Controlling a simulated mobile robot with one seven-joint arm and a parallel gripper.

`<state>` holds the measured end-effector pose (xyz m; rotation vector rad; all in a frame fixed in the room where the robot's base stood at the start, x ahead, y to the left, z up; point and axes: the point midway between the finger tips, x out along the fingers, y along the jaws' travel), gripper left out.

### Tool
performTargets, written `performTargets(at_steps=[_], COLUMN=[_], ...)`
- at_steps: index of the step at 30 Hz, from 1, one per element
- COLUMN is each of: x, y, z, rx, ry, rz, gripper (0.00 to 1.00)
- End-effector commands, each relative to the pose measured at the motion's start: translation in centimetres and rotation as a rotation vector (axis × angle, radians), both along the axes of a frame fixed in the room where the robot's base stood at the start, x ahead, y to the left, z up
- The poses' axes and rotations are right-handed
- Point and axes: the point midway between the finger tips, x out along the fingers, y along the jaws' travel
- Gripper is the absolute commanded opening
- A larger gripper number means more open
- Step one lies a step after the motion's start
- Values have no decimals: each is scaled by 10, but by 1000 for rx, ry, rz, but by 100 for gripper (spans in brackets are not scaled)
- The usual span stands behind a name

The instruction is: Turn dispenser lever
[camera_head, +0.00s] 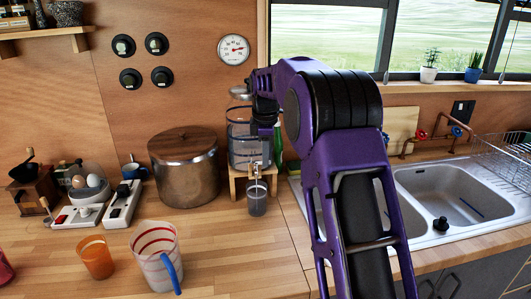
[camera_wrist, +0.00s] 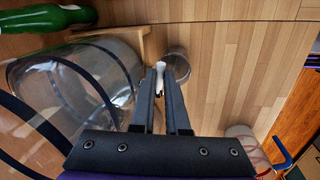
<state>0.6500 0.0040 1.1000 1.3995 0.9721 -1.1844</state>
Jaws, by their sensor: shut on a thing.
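The clear glass dispenser (camera_head: 239,152) stands on a small wooden stand (camera_head: 236,185) against the back wall. Its tap (camera_head: 254,172) is at the lower front, above a grey cup (camera_head: 257,202). In the wrist view the dispenser (camera_wrist: 88,82) lies on its side in the picture, left of my gripper (camera_wrist: 161,72). My gripper's two dark fingers are shut on the small pale lever (camera_wrist: 160,66) at their tips. The cup (camera_wrist: 177,66) shows just beyond the fingertips. My arm hides part of the dispenser's right side in the head view.
A large metal pot (camera_head: 184,172) stands left of the dispenser. A striped jug (camera_head: 157,258) and an orange cup (camera_head: 97,257) stand at the front left. A green bottle (camera_wrist: 45,18) is beside the dispenser. The sink (camera_head: 458,195) is at right. Counter in front of the cup is clear.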

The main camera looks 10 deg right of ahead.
Motion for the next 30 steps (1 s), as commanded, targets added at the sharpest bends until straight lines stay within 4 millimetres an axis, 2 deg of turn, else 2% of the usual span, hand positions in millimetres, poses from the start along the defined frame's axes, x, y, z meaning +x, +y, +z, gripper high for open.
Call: performTargets(at_steps=[15,30], x=[-8,-10], y=[5,7], z=[1,1], rx=[0,0], ry=[-2,-2], rz=[-334,-410], gripper=[0,0])
